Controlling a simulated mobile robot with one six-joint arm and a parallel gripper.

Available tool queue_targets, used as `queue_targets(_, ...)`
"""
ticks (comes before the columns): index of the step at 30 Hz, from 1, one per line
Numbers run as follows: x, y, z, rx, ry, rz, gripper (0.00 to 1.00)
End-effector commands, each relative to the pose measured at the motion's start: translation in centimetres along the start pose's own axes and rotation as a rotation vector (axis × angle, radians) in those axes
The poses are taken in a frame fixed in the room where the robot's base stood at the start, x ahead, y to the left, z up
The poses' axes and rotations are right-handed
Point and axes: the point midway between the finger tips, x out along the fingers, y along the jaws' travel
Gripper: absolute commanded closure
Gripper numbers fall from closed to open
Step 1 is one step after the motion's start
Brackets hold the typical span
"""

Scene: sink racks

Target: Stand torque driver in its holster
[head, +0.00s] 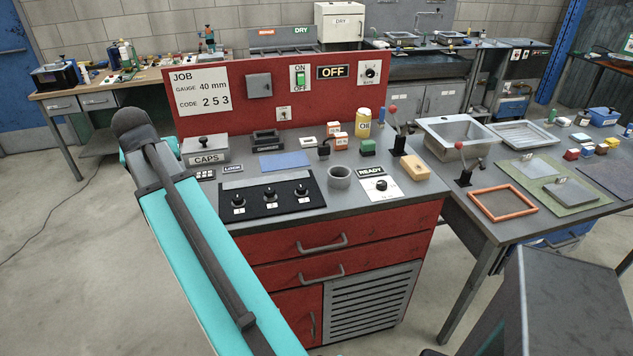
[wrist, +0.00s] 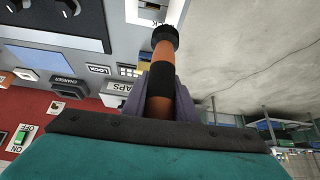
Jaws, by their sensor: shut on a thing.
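The torque driver, an orange and black round-handled tool (wrist: 162,60), shows in the wrist view. My gripper (wrist: 161,82) is shut on it, with a grey-purple finger on each side of the handle. The driver's black end points away from the wrist, and its tip is hard to make out. In the head view my teal arm stands at the left, and the gripper and driver do not show. A round grey open-topped cup (head: 339,178) stands at the front of the red bench; it may be the holster, but I cannot tell for sure.
A black panel with several knobs (head: 272,198) lies left of the cup, and a READY box (head: 379,188) right of it. The CAPS box (head: 206,150) and a blue cloth (head: 285,161) lie behind. A red back panel (head: 225,114) closes the rear. Red-knobbed levers (head: 396,138) rise at right.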

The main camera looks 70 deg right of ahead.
Motion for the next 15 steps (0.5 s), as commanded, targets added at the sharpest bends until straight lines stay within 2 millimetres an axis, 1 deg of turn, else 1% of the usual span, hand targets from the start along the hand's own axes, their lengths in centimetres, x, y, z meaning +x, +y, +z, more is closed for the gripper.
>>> queue_targets(1,0.3,1.9,-0.9,0.038,0.001,0.025,1.0)
queue_targets(5,0.7,6.5,-2.3,0.133,0.002,0.085,1.0)
queue_targets(6,0.8,7.9,-2.7,0.16,0.002,0.104,1.0)
queue_targets(14,1.0,17.2,-4.6,0.348,0.002,0.225,1.0)
queue_targets(15,0.9,18.7,-4.8,0.377,0.002,0.243,1.0)
